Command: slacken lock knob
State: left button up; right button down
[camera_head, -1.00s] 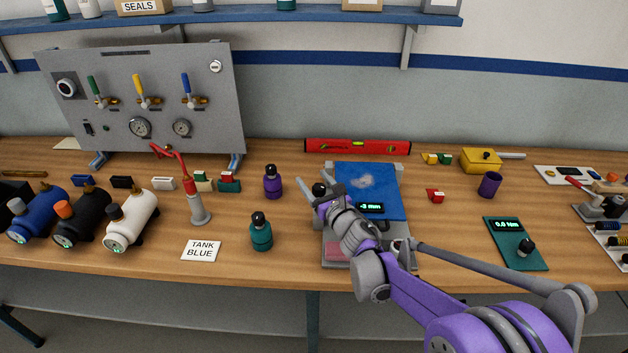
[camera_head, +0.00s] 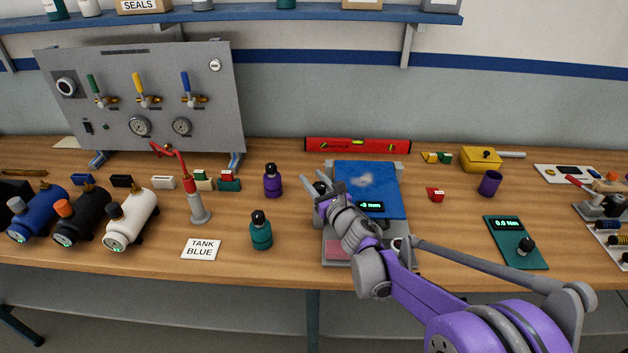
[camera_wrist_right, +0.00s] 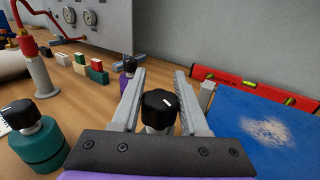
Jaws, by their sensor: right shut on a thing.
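The black lock knob (camera_head: 320,187) stands at the left side of a grey fixture (camera_head: 337,232) with a blue plate (camera_head: 375,185) and a small lit display (camera_head: 370,207). My right gripper (camera_head: 325,176) is at the knob, its fingers on either side. In the right wrist view the knob (camera_wrist_right: 160,106) with its white mark sits between the two grey fingers (camera_wrist_right: 158,100), upright on a pale stem. The gripper is shut on it. The forearm hides part of the fixture. My left gripper does not show.
A teal bottle (camera_head: 261,231) and a purple bottle (camera_head: 272,181) stand left of the fixture. A red level (camera_head: 358,146) lies behind it.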

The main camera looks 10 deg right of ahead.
jog(key=shift+a+f+n+g+y+b, duration=0.15)
jog(key=shift+n+g+y+b, duration=0.45)
jog(key=shift+n+y, duration=0.75)
jog(key=y, duration=0.1)
jog(key=n+g+y, duration=0.1)
jog(key=y, duration=0.1)
jog(key=shift+s+a+b, duration=0.15)
jog(key=shift+b, duration=0.15)
pick_arm(q)
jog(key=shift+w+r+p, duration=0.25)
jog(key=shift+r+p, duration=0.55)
jog(key=shift+p, duration=0.15)
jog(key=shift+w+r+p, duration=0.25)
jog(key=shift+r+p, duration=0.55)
jog(key=shift+p, duration=0.1)
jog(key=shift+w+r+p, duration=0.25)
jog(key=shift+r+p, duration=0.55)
jog(key=shift+p, duration=0.15)
pick_arm(e)
jog(key=shift+s+a+r+n+g+y, duration=0.1)
jog(key=shift+s+a+n+g+y, duration=0.3)
jog(key=shift+n+g+y, duration=1.55)
jog(key=shift+s+a+r+n+g+y, duration=0.1)
jog(key=shift+s+n+g+y, duration=0.5)
jog(key=shift+n+g, duration=2.7)
jog(key=shift+s+a+n+g+y, duration=0.35)
jog(key=shift+n+g+y, duration=1)
jog(key=shift+g, duration=2.4)
jog(key=shift+s+d, duration=0.1)
